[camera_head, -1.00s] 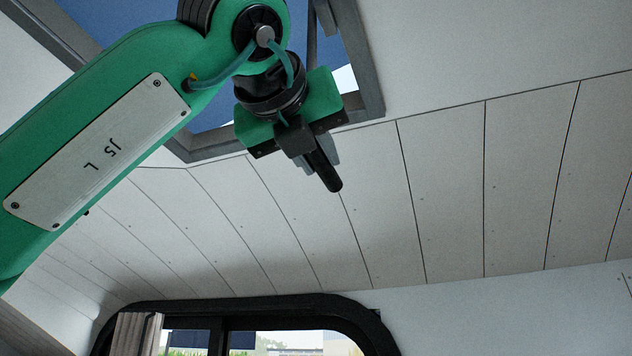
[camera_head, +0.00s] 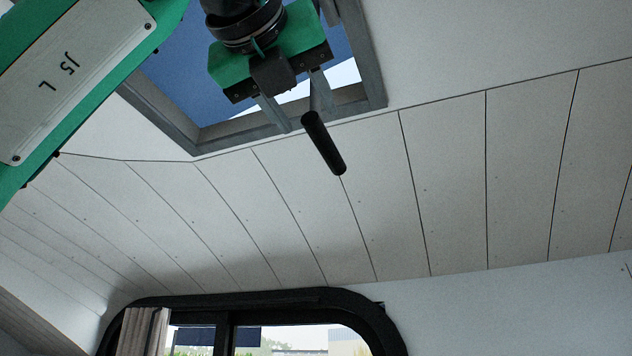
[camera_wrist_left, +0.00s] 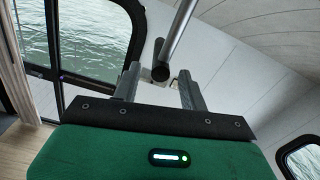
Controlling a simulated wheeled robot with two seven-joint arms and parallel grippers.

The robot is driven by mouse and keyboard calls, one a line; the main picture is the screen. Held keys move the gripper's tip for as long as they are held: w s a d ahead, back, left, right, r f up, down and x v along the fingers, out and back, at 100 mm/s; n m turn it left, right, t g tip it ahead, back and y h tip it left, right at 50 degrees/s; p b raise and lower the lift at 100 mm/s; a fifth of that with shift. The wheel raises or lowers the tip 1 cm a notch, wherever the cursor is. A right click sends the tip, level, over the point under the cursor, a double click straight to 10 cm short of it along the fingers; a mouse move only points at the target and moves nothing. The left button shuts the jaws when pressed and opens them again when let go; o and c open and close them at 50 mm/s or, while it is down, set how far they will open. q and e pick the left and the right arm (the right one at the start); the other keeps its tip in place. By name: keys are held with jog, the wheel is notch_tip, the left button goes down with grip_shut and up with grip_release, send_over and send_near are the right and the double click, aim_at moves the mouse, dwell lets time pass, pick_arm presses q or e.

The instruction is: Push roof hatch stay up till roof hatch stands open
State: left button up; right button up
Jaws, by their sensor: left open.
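The roof hatch (camera_head: 375,65) shows in the head view as a grey frame at the top. Its opening holds a blue area with a bright white strip along the lower right. The roof hatch stay (camera_head: 324,143) shows as a black grip hanging below the frame; its upper part is hidden behind my gripper. In the left wrist view the stay (camera_wrist_left: 178,38) is a grey rod with a black end, between or just beyond the fingertips. My left gripper (camera_head: 304,120) is open, its fingers spread beside the grip's upper end. I cannot tell whether they touch it. My right gripper is not in view.
A planked white ceiling (camera_head: 450,180) slopes below the hatch. A black-framed window (camera_head: 375,325) with a curtain (camera_head: 147,330) is at the bottom. The space right of and below the stay is clear.

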pick_arm(q)
jog(key=b+v, duration=0.2)
jog(key=v, duration=0.6)
